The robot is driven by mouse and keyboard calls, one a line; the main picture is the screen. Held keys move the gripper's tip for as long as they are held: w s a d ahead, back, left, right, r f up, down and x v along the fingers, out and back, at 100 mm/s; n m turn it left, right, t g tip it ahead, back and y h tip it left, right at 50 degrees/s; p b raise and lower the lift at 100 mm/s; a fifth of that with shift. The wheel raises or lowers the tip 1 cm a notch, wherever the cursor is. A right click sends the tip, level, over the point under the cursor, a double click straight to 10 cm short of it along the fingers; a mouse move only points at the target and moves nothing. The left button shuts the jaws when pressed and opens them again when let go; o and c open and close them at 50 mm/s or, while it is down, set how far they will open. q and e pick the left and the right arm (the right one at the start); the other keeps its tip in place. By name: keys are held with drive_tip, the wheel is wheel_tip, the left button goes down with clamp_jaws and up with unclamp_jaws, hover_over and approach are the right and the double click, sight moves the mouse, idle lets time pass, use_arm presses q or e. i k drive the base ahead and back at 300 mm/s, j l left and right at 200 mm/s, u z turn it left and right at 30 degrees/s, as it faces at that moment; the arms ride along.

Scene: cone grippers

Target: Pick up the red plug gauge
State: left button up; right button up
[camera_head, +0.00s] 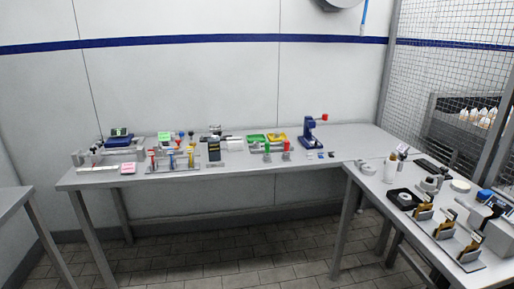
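A rack (174,168) on the long table holds several small upright pieces in red, yellow and blue. A small red-topped upright piece (152,154) stands at the rack's left end and may be the red plug gauge; it is too small to be sure. Neither of my grippers is in view, and nothing is seen held.
The long table (350,138) runs along the wall and meets a side table (380,183) at right. A blue press (308,132) with a red knob stands near the back. Tiled floor (235,265) in front is clear.

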sight(287, 142)
drive_tip(key=i+j+z, duration=0.3)
drive_tip(key=i+j, duration=0.65)
